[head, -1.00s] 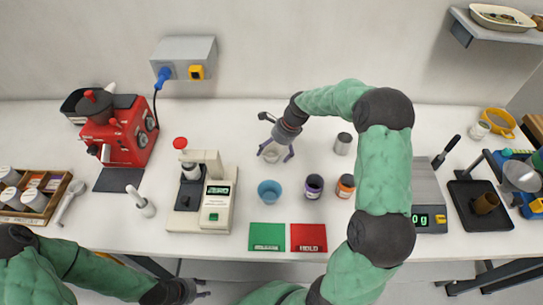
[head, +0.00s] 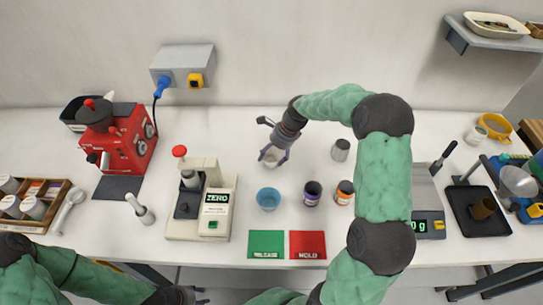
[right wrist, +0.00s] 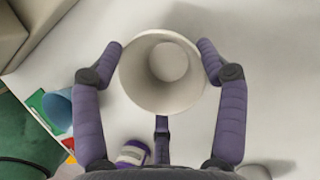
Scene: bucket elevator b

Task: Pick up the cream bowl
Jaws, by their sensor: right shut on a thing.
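The cream bowl (head: 270,157) is small and cup-like, at the middle of the white table in the head view. In the right wrist view the bowl (right wrist: 165,72) shows from above, its round mouth open and its inside empty. My right gripper (head: 272,158) has its purple fingers on opposite sides of the bowl, shut on it; they also show in the right wrist view (right wrist: 162,62). I cannot tell whether the bowl is clear of the table. My left gripper (head: 192,296) is at the bottom edge of the head view, partly cut off.
A blue cup (head: 268,199), a dark purple-banded jar (head: 312,194) and an orange-banded jar (head: 344,193) stand in front of the bowl. A grey-lidded jar (head: 340,150) is to its right. Green (head: 266,243) and red (head: 307,244) pads lie at the front edge.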

